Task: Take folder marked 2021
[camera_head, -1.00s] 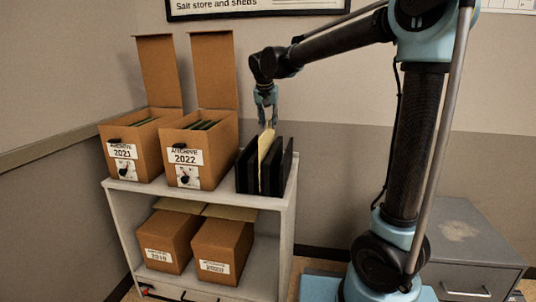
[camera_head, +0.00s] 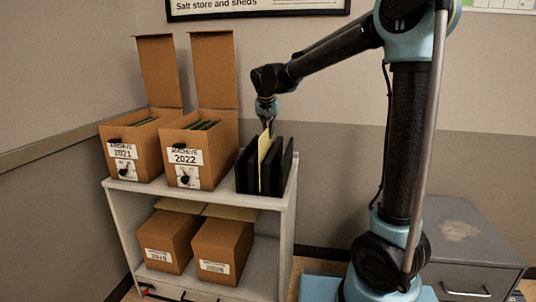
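The archive box marked 2021 (camera_head: 136,164) stands open at the left of the shelf top, with its lid raised and dark green folder edges (camera_head: 145,121) showing inside. Beside it stands an open box marked 2022 (camera_head: 186,162), also with folders in it. To their right is a black upright file rack (camera_head: 246,176) with one pale yellow folder (camera_head: 264,158) standing in it. My gripper (camera_head: 269,129) points down at the top of this folder. Its fingers are small and dark here, so I cannot tell whether they grip it. I can read no year on the folder.
The grey shelf unit (camera_head: 290,212) holds two more labelled cardboard boxes (camera_head: 168,243) (camera_head: 222,249) on its lower level. A grey drawer cabinet (camera_head: 470,240) stands at the right, behind my arm. A framed sign (camera_head: 258,8) hangs on the wall above.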

